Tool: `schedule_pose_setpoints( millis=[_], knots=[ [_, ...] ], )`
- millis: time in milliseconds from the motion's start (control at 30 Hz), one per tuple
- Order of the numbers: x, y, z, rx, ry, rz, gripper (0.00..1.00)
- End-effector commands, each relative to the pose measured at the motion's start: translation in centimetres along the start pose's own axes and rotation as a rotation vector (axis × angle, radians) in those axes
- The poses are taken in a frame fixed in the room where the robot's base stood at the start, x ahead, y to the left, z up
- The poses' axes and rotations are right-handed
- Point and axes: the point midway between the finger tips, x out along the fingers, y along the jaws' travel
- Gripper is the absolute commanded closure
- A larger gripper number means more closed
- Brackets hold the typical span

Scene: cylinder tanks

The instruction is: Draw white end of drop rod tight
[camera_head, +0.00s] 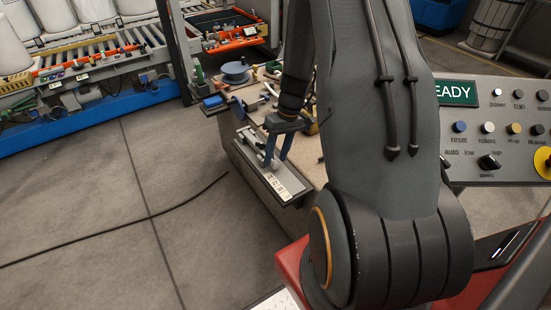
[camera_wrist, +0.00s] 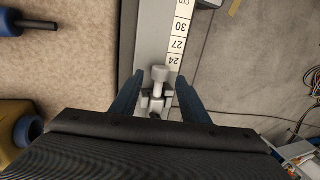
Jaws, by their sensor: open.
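A pale grey-white rod end with a round knob-like head (camera_wrist: 160,74) shows in the wrist view, lying over a grey bar with a printed centimetre scale (camera_wrist: 176,45). Its lower part runs into a small metal fitting near my gripper's palm. My gripper (camera_wrist: 160,79) is open, with one blue finger on each side of the rod end and a visible gap to both. In the head view my gripper (camera_head: 277,151) points down over the scale plate (camera_head: 283,188) at the bench's near edge. The rod end cannot be made out clearly there.
The bench top (camera_head: 309,165) holds several tools and parts, including a blue disc (camera_head: 235,69). A blue-handled tool (camera_wrist: 25,23) and a yellow object (camera_wrist: 14,130) lie left in the wrist view. A control panel (camera_head: 500,130) stands right. Floor left of the bench is open, with a cable.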

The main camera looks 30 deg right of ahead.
Motion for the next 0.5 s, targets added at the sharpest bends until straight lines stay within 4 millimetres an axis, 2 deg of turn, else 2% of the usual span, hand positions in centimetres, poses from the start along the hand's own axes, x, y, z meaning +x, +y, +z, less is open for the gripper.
schedule_pose_setpoints(
  millis=[200,467,500],
  knots=[
    [1.6,0.0,0.0,0.0,0.0,0.001,0.59],
    [1.7,0.0,0.0,0.0,0.0,0.001,0.59],
    [1.7,0.0,0.0,0.0,0.0,0.001,0.64]
  ],
)
